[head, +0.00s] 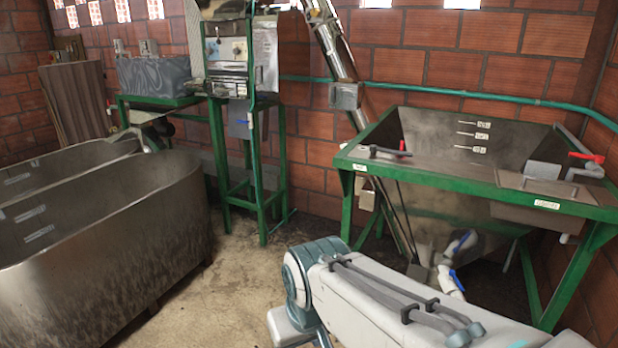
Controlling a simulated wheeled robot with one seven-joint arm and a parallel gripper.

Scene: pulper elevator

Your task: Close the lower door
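The elevator tube (334,52) is a shiny slanted metal pipe against the brick wall. It carries a small grey box (347,96) partway down. Its lower part runs behind the green-framed hopper (440,180) and is partly hidden. Low under the hopper I see grey metal parts (426,252), but I cannot make out a distinct lower door or whether one stands open. My arm reaches across the bottom right, in front of the hopper's lower area, and covers part of the floor there. My gripper is not in view.
A white pipe with a blue valve handle (455,282) is under the hopper. Red-handled valves (587,157) sit on its rim. Metal tanks (110,240) fill the left. A green-legged machine (240,75) stands at the back. Concrete floor (235,285) between is clear.

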